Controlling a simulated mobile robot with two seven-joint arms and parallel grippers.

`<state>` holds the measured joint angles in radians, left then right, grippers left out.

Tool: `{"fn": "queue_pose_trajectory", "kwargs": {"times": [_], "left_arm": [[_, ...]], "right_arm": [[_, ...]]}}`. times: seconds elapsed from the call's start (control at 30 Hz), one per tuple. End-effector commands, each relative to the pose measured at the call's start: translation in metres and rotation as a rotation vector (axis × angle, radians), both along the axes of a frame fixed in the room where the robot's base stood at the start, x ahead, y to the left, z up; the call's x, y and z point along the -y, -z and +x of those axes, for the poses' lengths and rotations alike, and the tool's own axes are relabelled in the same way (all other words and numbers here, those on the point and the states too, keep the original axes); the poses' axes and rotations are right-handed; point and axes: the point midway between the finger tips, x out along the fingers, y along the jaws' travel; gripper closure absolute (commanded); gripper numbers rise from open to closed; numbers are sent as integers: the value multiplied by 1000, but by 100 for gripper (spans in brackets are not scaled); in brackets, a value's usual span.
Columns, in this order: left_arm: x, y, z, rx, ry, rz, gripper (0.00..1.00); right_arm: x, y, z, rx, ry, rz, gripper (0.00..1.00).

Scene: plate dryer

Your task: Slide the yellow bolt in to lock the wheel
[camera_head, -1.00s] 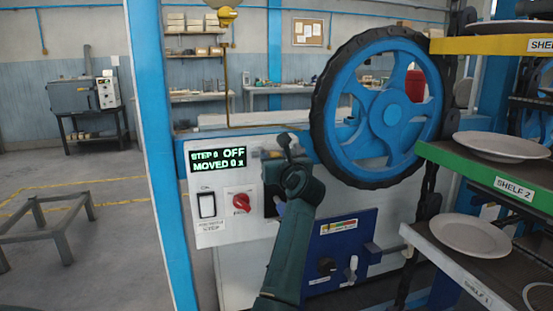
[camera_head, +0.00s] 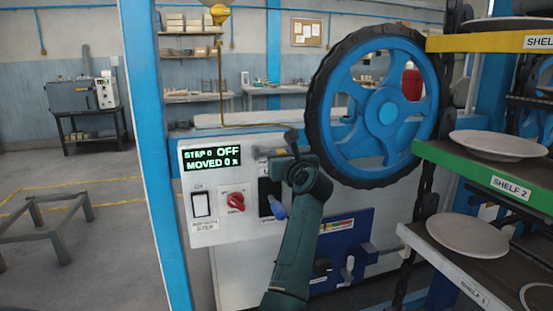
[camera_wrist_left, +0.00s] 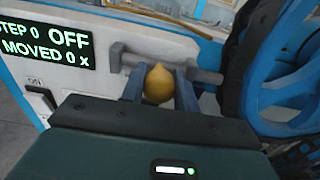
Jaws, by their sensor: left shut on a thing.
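The yellow knob of the bolt (camera_wrist_left: 158,86) sits between the two fingers of my left gripper (camera_wrist_left: 160,74) in the left wrist view. The gripper is shut on it. The bolt's grey bar (camera_wrist_left: 207,76) runs crosswise behind the fingers, with its right end close to the black rim. Whether it enters the wheel I cannot tell. The large blue wheel (camera_head: 388,113) with a black toothed rim stands right of the control panel in the head view. There my left gripper (camera_head: 290,140) is at the panel's upper right, and it hides the knob. My right gripper is not in view.
The white control panel (camera_head: 210,225) has a display (camera_head: 211,158) reading "STEP 0 OFF, MOVED 0", a red knob (camera_head: 235,201) and a lever with a blue handle (camera_head: 276,208) beside my forearm. Shelves with plates (camera_head: 498,144) stand close on the right.

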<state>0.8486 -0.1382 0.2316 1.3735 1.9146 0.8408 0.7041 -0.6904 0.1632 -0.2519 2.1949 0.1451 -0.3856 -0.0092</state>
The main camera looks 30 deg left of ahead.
Motion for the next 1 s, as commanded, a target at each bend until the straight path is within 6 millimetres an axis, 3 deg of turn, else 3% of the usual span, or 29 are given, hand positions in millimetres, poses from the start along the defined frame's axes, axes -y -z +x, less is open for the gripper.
{"fn": "queue_pose_trajectory", "kwargs": {"times": [0.33,0.37,0.6,0.87,1.0], "left_arm": [[7,-1,6,2,9,1,100],[7,-1,6,2,10,1,68],[6,-1,6,2,7,1,49],[6,0,4,1,4,1,49],[17,0,-4,2,7,-1,49]], "right_arm": [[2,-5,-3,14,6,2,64],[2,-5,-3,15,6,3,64],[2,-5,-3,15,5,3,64],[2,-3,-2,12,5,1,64],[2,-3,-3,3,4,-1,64]]}}
